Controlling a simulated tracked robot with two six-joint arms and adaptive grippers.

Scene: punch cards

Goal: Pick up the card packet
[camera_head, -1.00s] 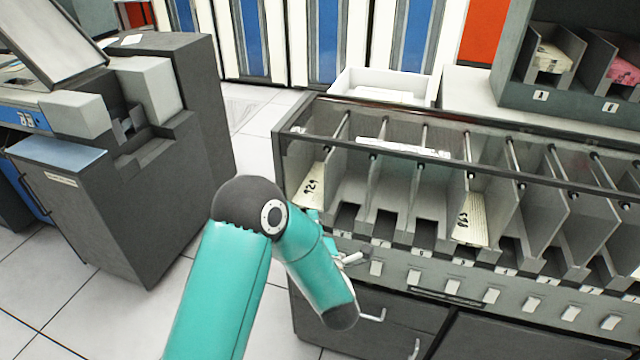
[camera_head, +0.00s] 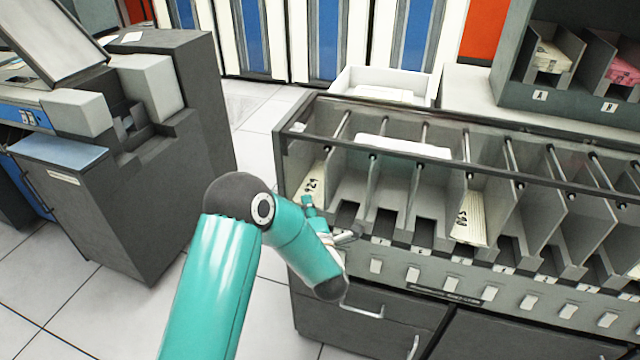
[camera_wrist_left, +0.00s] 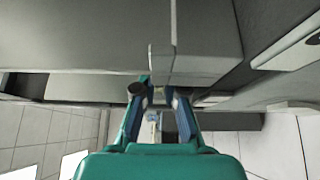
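A cream card packet (camera_head: 313,185) marked "929" stands tilted in the leftmost slot of the card sorter. A second cream packet (camera_head: 471,214) stands in a slot further right. My left gripper (camera_head: 320,212) is at the front of the leftmost slots, just below the "929" packet. The arm partly hides it, and I cannot tell whether it touches the packet. In the left wrist view its two fingers (camera_wrist_left: 159,100) are spread apart, with a grey part of a machine ahead. No packet is clearly seen between them. My right gripper is not in view.
The sorter (camera_head: 480,290) has upright grey dividers and a rail (camera_head: 400,150) across the top of its slots. A white tray (camera_head: 386,85) sits behind it. A grey machine (camera_head: 130,190) stands left, with bare floor between. Trays with packets (camera_head: 545,57) are upper right.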

